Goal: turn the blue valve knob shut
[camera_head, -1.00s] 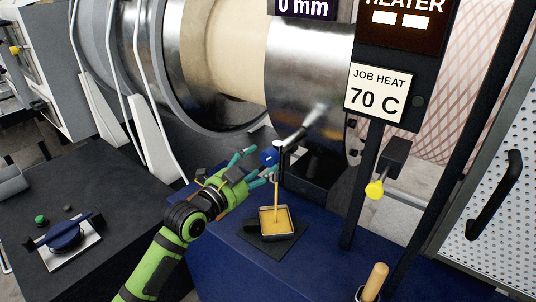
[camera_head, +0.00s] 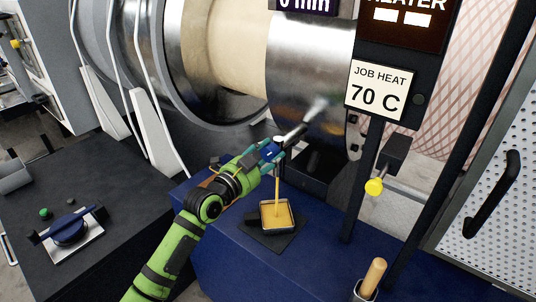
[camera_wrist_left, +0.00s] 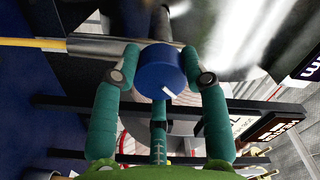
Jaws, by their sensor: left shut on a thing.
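The blue valve knob (camera_wrist_left: 161,71) is round with a white mark on its face. It sits on the valve pipe (camera_wrist_left: 100,44), and it shows small in the head view (camera_head: 269,152). My left gripper (camera_head: 270,154) has come in from the lower left and is shut on the knob. In the left wrist view its teal fingers (camera_wrist_left: 160,85) lie on both sides of the knob. A yellow stream (camera_head: 277,188) runs from the valve down into a square pan (camera_head: 262,216) of yellow liquid. My right gripper is not in view.
A large metal drum (camera_head: 310,75) stands behind the valve. A dark post with a "JOB HEAT 70 C" sign (camera_head: 379,90) and a yellow knob (camera_head: 374,187) stand to the right. A wooden handle (camera_head: 374,276) sticks up at the front right of the blue bench (camera_head: 215,255).

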